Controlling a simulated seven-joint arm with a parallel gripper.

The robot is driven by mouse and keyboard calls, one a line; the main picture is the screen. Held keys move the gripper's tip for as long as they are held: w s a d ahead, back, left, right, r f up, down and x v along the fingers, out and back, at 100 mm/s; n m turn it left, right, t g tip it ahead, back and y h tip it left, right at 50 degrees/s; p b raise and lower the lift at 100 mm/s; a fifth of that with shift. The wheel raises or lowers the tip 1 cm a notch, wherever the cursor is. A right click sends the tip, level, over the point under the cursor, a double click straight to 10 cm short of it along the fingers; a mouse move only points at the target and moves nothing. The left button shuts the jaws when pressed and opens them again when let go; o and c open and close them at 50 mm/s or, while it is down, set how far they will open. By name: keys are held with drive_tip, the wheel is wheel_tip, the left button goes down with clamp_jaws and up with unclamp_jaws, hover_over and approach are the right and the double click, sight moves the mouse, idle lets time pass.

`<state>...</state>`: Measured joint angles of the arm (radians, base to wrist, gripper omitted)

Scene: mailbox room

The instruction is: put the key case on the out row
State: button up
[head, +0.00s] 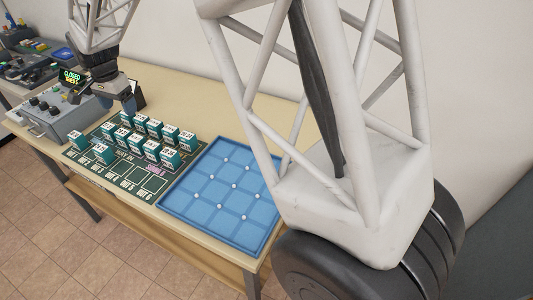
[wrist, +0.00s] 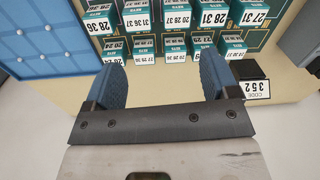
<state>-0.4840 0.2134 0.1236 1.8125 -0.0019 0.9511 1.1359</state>
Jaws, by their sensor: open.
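Several teal key cases with white number labels stand on a dark green mat (head: 125,178); most are grouped in rows toward its back, such as this key case (head: 170,158). The out row (head: 128,186) is a line of marked slots along the mat's front edge. My gripper (head: 128,106) is at the back of the grouped cases. In the wrist view my gripper (wrist: 160,78) is open and empty, with key cases (wrist: 175,48) just beyond the fingertips.
A blue tray (head: 165,202) with raised white dots lies right of the mat. A black-and-white code card (wrist: 255,88) reads 352. Bare tabletop (head: 190,112) lies behind the mat.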

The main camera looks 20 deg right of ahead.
drive_tip(key=s+d+r+n, duration=0.1)
drive_tip(key=s+d+r, duration=0.2)
drive_tip(key=s+d, duration=0.35)
drive_tip(key=s+d+r+n+t, duration=0.1)
drive_tip(key=s+d+r, duration=0.25)
drive_tip(key=d, duration=0.55)
drive_tip(key=s+d+r+n, duration=0.1)
drive_tip(key=s+d+r, duration=0.2)
drive_tip(key=s+d, duration=0.4)
drive_tip(key=s+d+f+n, duration=0.1)
drive_tip(key=s+d+n, duration=0.1)
drive_tip(key=s+d, duration=0.5)
drive_tip(key=s+d+f+n+t, duration=0.1)
drive_tip(key=s+d, duration=0.6)
drive_tip(key=s, duration=0.9)
drive_tip(key=shift+d+f+n, duration=0.2)
drive_tip(key=shift+f+n, duration=0.4)
drive_tip(key=shift+f, duration=0.2)
